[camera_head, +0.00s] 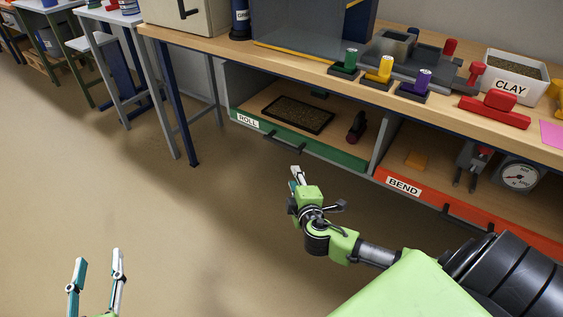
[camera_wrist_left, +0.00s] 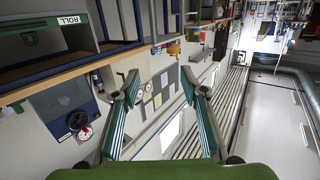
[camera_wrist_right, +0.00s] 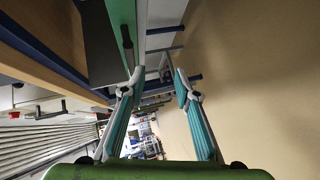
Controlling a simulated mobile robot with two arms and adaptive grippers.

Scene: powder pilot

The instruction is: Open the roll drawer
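The roll drawer has a low green front (camera_head: 330,152) with a ROLL label (camera_head: 248,122) and a dark bar handle (camera_head: 285,144). It sits under the workbench, its front about level with the cabinet divider. My right gripper (camera_head: 296,173) is just below and in front of the handle, apart from it. In the right wrist view its fingers (camera_wrist_right: 160,74) are spread and empty, with the green front (camera_wrist_right: 122,25) and handle (camera_wrist_right: 127,43) beyond the left finger. My left gripper (camera_head: 98,257) is open and empty over the floor, far from the drawer; its fingers show in the left wrist view (camera_wrist_left: 160,78).
A dark granule tray (camera_head: 298,114) and a dark red roller (camera_head: 356,127) lie behind the green front. The orange-red BEND drawer (camera_head: 470,223) is to the right. The wooden benchtop (camera_head: 300,62) overhangs both. Floor in front is clear.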

